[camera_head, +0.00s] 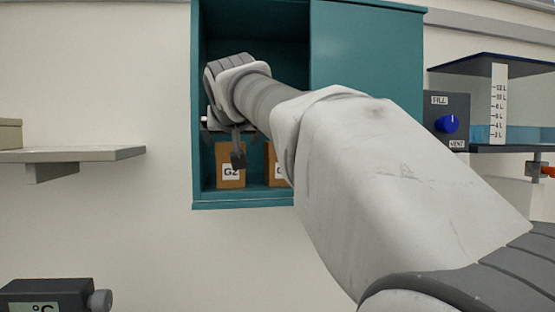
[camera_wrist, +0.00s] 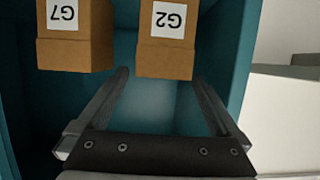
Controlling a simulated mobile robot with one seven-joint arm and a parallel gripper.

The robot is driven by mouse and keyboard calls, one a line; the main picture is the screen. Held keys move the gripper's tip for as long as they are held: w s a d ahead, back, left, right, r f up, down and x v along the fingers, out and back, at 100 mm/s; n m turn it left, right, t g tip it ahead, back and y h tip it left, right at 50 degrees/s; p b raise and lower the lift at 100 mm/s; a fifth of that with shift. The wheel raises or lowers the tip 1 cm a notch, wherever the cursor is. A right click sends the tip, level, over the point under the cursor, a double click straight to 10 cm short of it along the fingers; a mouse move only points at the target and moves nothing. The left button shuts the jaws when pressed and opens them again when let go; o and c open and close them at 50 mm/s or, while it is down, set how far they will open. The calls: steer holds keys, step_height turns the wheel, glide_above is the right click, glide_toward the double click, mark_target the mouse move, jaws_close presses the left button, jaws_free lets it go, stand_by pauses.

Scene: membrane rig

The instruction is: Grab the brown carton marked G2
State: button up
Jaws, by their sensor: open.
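The brown carton marked G2 (camera_head: 230,178) stands on the floor of a teal cabinet, at the left side of the opening. In the wrist view the G2 carton (camera_wrist: 166,58) appears upside down, its white label facing up in the picture. My gripper (camera_head: 238,158) is open and empty at the cabinet opening. In the wrist view its two fingers (camera_wrist: 160,76) point at the G2 carton, with the tips near its lower edge, the carton roughly between their lines. I cannot tell whether a finger touches it. In the head view a finger hides part of the carton.
A second brown carton, marked G7 (camera_wrist: 75,56), stands beside G2 with a gap between; my arm partly hides it in the head view (camera_head: 271,175). The teal cabinet (camera_head: 240,203) has a side wall close to G2. A door panel (camera_head: 365,55) covers its right part.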

steer(key=p+x, duration=0.1)
steer(key=x, duration=0.3)
steer(key=shift+a, duration=0.1)
steer(key=c, duration=1.4)
